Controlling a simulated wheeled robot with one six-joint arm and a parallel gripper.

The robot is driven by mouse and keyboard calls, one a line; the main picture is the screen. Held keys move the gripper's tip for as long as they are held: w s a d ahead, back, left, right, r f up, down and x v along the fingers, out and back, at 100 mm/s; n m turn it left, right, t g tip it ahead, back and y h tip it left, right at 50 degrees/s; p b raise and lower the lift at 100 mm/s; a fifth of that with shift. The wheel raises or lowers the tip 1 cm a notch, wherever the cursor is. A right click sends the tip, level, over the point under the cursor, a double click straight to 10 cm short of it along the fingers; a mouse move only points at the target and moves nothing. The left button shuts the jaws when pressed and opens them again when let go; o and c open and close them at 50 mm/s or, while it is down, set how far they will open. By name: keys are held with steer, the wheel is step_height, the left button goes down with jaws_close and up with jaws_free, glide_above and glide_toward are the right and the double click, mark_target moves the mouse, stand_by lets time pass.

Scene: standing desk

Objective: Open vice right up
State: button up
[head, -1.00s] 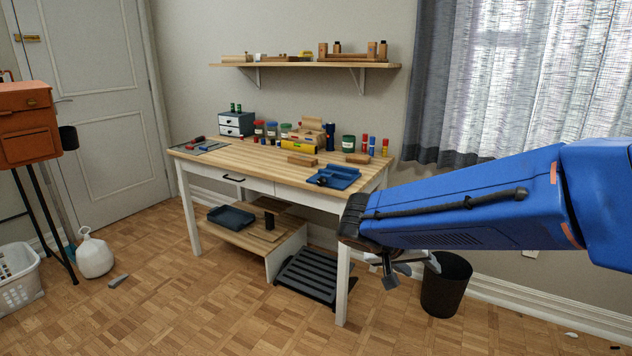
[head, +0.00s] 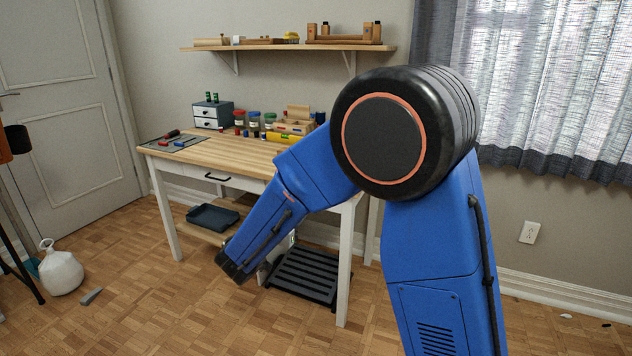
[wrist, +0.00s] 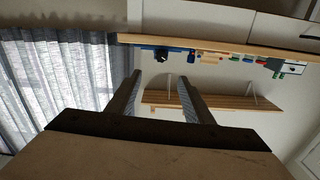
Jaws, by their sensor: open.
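The blue vice shows in the wrist view (wrist: 178,49) as a small blue shape with a dark part at the edge of the desk top, and that view looks upside down. Its jaws and handle are too small there to make out. In the head view my blue arm covers the right part of the desk, and the vice is hidden behind it. My gripper (wrist: 160,82) is open and empty, with its two fingers apart. It is well away from the vice, low in front of the desk.
The desk (head: 230,150) has a drawer and white legs. Jars, a small drawer box (head: 212,114) and tools on a grey mat (head: 170,142) stand on it. A wall shelf (head: 285,46) hangs above. A black slatted rack (head: 303,275) is on the floor underneath.

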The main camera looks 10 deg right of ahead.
steer(key=x, duration=1.7)
steer(key=shift+w, duration=0.2)
steer(key=c, duration=1)
steer(key=shift+c, duration=0.2)
steer(key=shift+n, duration=0.3)
